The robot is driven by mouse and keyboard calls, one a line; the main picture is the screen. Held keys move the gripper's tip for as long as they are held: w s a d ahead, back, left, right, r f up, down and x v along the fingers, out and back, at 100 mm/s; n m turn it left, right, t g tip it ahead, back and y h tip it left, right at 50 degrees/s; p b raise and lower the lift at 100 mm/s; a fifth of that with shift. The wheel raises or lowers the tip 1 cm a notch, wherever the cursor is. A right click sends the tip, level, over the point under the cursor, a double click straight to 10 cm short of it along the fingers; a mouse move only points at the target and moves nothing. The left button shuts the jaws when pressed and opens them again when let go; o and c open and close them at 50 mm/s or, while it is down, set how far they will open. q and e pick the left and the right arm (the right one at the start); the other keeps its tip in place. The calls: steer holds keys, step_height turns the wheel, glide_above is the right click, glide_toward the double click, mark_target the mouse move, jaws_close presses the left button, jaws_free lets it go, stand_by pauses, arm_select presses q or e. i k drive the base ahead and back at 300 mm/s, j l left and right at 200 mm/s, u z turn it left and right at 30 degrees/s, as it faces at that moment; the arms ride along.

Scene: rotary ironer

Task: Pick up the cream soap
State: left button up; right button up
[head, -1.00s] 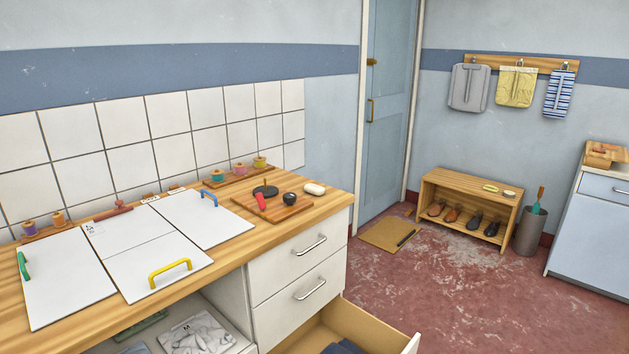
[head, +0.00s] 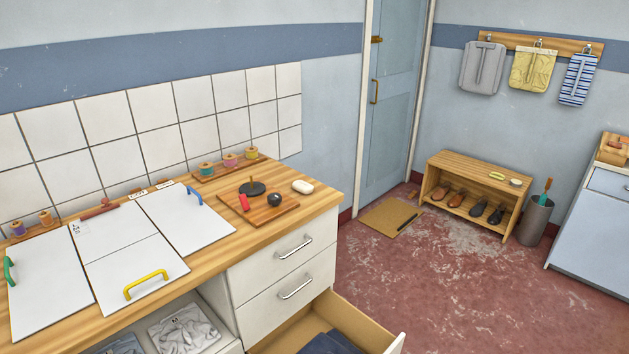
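A cream, rounded bar of soap (head: 302,187) lies on the wooden worktop (head: 325,200), near its right end. It sits just beyond the right corner of a wooden board (head: 282,214) and appears to lie on the worktop itself. A second small pale round thing (head: 515,182) sits on top of the shoe bench; it is too small to tell what it is. Neither of my grippers is in view.
The board holds a dark disc with a knob (head: 252,188), a red item (head: 244,202) and a dark ball (head: 274,199). White panels with coloured handles (head: 190,218) cover the left worktop. An open drawer (head: 378,336) juts out below. Red floor (head: 400,270) is clear before the shoe bench (head: 470,171).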

mark_target(303, 187)
steer(key=i+l+u, duration=0.15)
steer(key=l, duration=0.3)
steer(key=i+l+u, duration=0.15)
steer(key=l, duration=0.25)
steer(key=i+l+u, duration=0.15)
steer(key=l, duration=0.35)
steer(key=i+l+u, duration=0.1)
steer(key=l, duration=0.35)
steer(key=i+l+u, duration=0.15)
steer(key=l, duration=0.35)
